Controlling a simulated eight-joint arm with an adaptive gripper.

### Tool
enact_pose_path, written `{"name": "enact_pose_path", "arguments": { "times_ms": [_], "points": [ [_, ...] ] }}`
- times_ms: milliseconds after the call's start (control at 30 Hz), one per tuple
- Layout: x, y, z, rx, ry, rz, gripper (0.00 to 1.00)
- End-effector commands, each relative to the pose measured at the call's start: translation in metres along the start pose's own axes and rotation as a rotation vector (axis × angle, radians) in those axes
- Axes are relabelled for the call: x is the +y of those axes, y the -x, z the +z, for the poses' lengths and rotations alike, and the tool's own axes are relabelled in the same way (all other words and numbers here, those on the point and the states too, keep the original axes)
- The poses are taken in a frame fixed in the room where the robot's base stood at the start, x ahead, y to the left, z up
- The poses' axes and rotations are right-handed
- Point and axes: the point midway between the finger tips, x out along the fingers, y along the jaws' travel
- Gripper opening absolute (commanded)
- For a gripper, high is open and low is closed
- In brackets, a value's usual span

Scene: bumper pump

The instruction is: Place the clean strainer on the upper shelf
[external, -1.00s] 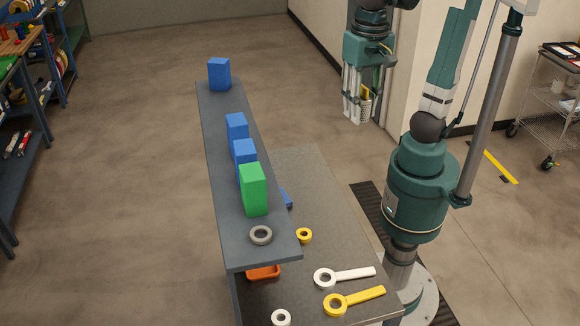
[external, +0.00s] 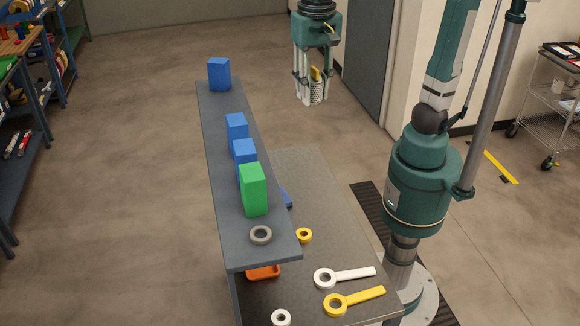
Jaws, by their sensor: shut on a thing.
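My gripper (external: 308,92) hangs in the air at the upper middle, pointing down. It is shut on a small white perforated strainer (external: 318,92), with a yellow part (external: 315,74) showing just above it. The fingers hide part of the strainer. The upper shelf (external: 214,128) is a long dark grey board. In the picture, my gripper is to the right of its far end and apart from it.
Several blue blocks (external: 219,74), a green block (external: 253,190) and a grey ring (external: 260,235) stand on the shelf. The lower table (external: 310,190) holds white (external: 345,277) and yellow (external: 355,301) ring-ended tools, small rings and an orange tray (external: 263,272). Bare shelf shows between the farthest blue block and the others.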

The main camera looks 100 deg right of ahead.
Motion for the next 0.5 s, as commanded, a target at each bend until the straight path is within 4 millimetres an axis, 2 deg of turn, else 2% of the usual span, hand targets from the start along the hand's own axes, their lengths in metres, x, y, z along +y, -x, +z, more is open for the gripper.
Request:
{"name": "enact_pose_path", "arguments": {
  "times_ms": [100, 500],
  "points": [
    [-0.021, 0.004, -0.021, 0.000, -0.016, 0.000, 0.15],
    [-0.081, 0.004, -0.099, 0.000, -0.056, -0.001, 0.15]
  ]
}}
